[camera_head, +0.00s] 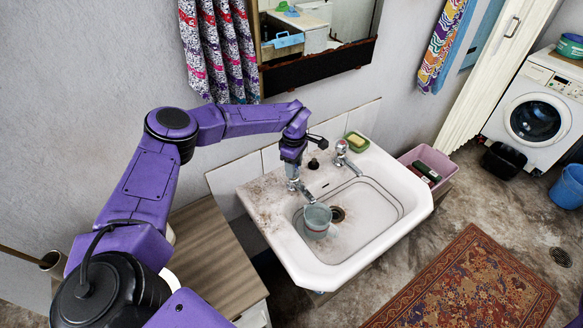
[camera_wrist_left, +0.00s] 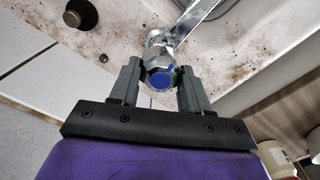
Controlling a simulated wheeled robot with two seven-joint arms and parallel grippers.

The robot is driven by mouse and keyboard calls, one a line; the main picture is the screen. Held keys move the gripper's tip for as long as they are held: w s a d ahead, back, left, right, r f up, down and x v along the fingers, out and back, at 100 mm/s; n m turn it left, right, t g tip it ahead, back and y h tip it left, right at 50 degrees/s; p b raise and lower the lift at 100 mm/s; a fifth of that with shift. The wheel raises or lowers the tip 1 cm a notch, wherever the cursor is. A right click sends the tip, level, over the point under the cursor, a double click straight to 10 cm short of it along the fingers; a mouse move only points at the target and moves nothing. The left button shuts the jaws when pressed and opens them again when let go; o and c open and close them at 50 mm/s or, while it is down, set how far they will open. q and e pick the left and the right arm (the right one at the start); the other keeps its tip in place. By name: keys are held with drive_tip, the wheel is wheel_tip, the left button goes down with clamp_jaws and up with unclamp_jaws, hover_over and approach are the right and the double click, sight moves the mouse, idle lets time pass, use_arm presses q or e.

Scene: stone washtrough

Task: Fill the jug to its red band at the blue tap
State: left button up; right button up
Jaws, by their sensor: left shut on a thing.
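The pale grey-green jug (camera_head: 317,218) stands upright in the sink basin, close under the spout of the left tap (camera_head: 294,184). I cannot tell whether water runs from the spout. My left gripper (camera_head: 291,168) reaches down from above and is shut on the knob of this tap. In the left wrist view the two fingers (camera_wrist_left: 160,82) clasp the metal knob, whose blue cap (camera_wrist_left: 160,79) faces the camera. My right gripper is not in view.
A second tap with a red mark (camera_head: 341,148) and a green soap dish (camera_head: 358,142) are at the sink's back right. The stained white sink (camera_head: 262,213) has a dark drain right of the jug. A wooden cabinet (camera_head: 213,262) stands at left. The basin's right side is clear.

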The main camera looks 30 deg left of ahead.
use_arm(q)
drive_tip(key=shift+f+n+b, duration=0.3)
drive_tip(key=shift+n+b, duration=0.05)
drive_tip(key=shift+n, duration=0.25)
drive_tip(key=shift+r, duration=0.2)
drive_tip(key=shift+r+n, duration=0.1)
drive_tip(key=shift+n, duration=0.2)
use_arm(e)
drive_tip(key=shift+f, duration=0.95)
use_arm(q)
drive_tip(key=o, duration=1.1)
drive_tip(key=shift+c, duration=0.2)
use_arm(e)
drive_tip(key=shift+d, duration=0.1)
use_arm(q)
wheel_tip(320, 180, up, 10)
drive_tip(key=b, duration=0.3)
drive_tip(key=shift+r, duration=0.3)
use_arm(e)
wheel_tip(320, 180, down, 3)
